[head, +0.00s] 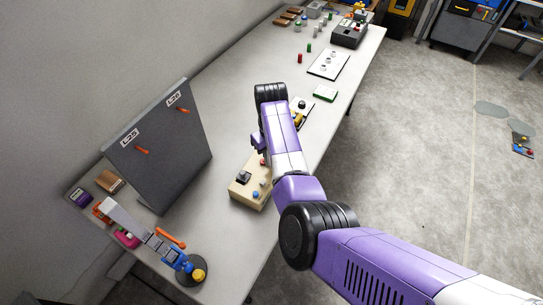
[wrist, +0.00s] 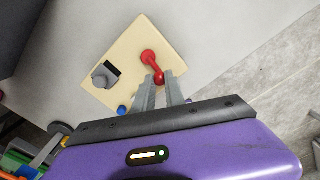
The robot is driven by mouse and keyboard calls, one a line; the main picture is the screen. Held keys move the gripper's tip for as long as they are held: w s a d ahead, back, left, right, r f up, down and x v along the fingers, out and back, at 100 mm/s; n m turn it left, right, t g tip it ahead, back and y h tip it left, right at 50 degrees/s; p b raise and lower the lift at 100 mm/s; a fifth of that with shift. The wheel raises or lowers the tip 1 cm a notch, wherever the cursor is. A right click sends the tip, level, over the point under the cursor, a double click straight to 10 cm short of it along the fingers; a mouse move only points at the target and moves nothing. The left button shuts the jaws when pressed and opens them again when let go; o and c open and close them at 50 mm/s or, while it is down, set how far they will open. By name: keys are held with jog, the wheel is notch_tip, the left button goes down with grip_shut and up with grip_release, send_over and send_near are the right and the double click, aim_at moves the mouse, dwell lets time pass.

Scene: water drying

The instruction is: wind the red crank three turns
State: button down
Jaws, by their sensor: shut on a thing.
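The red crank (wrist: 149,58) is mounted on a cream board (wrist: 133,44) in the wrist view. Its arm runs from a round hub down to a red knob at its end. My gripper (wrist: 160,80) is shut on that knob, one grey finger on each side. The fingers hide part of the knob. In the head view the board (head: 239,191) lies on the table, partly hidden by my arm, and little of the crank shows.
The board also bears a grey part with a black block (wrist: 106,75) and a blue ball (wrist: 122,110). A dark upright panel (head: 160,150) stands left of the board on the long table (head: 215,225).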

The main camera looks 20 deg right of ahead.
dwell(0.3)
jog(key=c, duration=1.4)
grip_release()
jog(key=shift+r, duration=0.1)
notch_tip(320, 180, up, 8)
jog(key=shift+f+b, duration=0.15)
jog(key=shift+b, duration=0.4)
